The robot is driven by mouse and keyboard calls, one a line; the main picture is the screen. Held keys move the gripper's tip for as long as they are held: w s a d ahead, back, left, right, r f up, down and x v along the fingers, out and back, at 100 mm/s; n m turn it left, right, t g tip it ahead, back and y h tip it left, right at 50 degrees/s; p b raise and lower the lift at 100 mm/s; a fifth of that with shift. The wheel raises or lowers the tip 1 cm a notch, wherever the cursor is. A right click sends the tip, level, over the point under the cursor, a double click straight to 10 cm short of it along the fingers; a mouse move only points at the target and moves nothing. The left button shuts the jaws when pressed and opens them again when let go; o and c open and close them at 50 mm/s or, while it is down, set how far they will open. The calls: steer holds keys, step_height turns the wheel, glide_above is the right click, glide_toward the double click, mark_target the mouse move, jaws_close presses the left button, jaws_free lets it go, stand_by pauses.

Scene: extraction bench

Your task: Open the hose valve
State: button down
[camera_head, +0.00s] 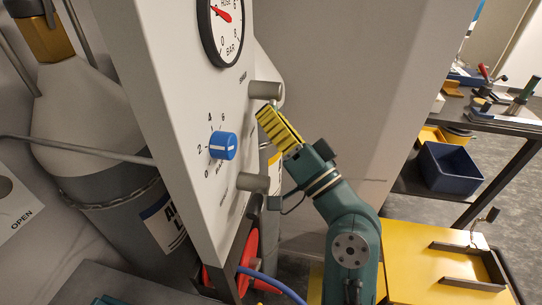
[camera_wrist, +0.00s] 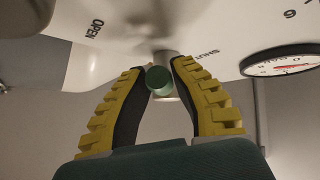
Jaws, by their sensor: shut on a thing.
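The white panel (camera_head: 178,90) carries a grey round fitting (camera_head: 263,90) beside its right edge, below the gauge (camera_head: 222,22). My gripper (camera_head: 265,110) has its yellow, ribbed fingers up at this fitting. In the wrist view, my gripper (camera_wrist: 158,66) has a finger on each side of a green, round-ended handle (camera_wrist: 159,80), which I take as the hose valve's. The gripper is shut on it. A grey stem shows behind it. The word OPEN (camera_wrist: 94,28) is to the left of the handle and SHUT (camera_wrist: 208,53) to the right. The handle's exact turn is hard to tell.
A blue knob (camera_head: 222,146) and a lower grey fitting (camera_head: 253,183) stick out of the panel. A red reel (camera_head: 247,262) with a blue hose (camera_head: 272,280) is below. A grey cylinder (camera_head: 85,135) stands left. A yellow-topped bench (camera_head: 425,262) is right.

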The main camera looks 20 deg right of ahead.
steer(key=shift+w+d+f+n+g+y+b, duration=0.25)
steer(key=shift+w+d+n+g+y+b, duration=0.15)
steer(key=shift+n+y+b, duration=1.75)
steer(key=shift+w+d+f+n+g+y+b, duration=0.35)
steer(key=shift+n+y+b, duration=1.3)
steer(key=shift+n+b, duration=1.05)
steer(key=shift+w+d+f+n+g+y+b, duration=0.15)
steer(key=shift+w+n+g+y+b, duration=0.3)
steer(key=shift+n+y+b, duration=1.7)
steer(key=shift+w+n+b, duration=0.15)
steer(key=shift+n+b, duration=0.15)
steer(key=shift+b, duration=0.05)
steer(key=c, duration=0.8)
jaws_free()
steer(key=shift+w+r, duration=0.1)
steer(key=shift+c, duration=0.2)
